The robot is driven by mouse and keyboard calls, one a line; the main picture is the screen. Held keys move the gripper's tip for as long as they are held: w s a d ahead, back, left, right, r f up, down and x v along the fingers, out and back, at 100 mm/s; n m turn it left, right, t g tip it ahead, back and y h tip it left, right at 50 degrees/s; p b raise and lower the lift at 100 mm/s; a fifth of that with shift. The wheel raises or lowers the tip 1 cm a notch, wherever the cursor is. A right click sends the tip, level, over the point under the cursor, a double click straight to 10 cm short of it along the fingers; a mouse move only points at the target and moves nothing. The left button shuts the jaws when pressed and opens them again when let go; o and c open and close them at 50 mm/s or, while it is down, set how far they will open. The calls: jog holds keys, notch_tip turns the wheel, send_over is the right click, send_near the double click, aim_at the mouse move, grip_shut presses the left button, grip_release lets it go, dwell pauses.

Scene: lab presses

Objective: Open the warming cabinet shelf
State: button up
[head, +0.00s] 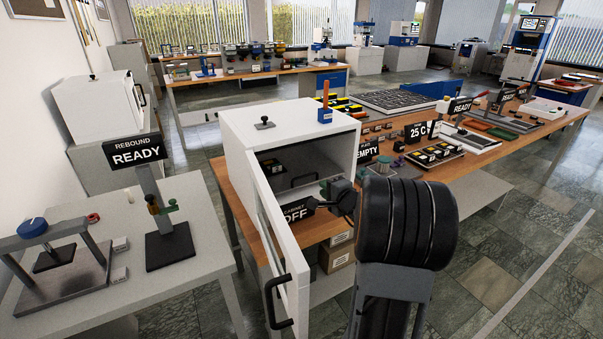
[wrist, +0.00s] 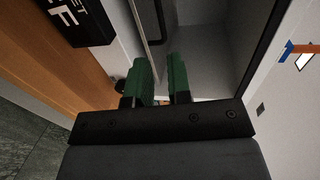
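The warming cabinet (head: 285,128) is a white box on the wooden bench, and its door (head: 280,240) stands swung open toward me. My gripper (head: 328,188) is at the cabinet's open front, partly hidden by my own arm. In the wrist view, my gripper's two green fingers (wrist: 160,65) are apart with nothing between them. The handle lies ahead of the fingertips, and I see no contact.
A dark sign reading OFF (head: 297,210) is at the cabinet's lower front, close beside my gripper. The open door with its black handle (head: 279,300) bounds the left side. A blue block with an orange handle (head: 325,108) stands on the cabinet top. Cardboard boxes (head: 335,255) sit below.

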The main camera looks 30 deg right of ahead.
aim_at(306, 176)
jog(key=w+f+p, duration=0.1)
jog(key=w, duration=0.3)
jog(key=w+p, duration=0.1)
jog(key=w, duration=0.3)
jog(key=w+f, duration=0.1)
jog(key=w, duration=0.3)
jog(key=shift+w+f+p, duration=0.3)
jog(key=shift+p, duration=0.1)
grip_shut()
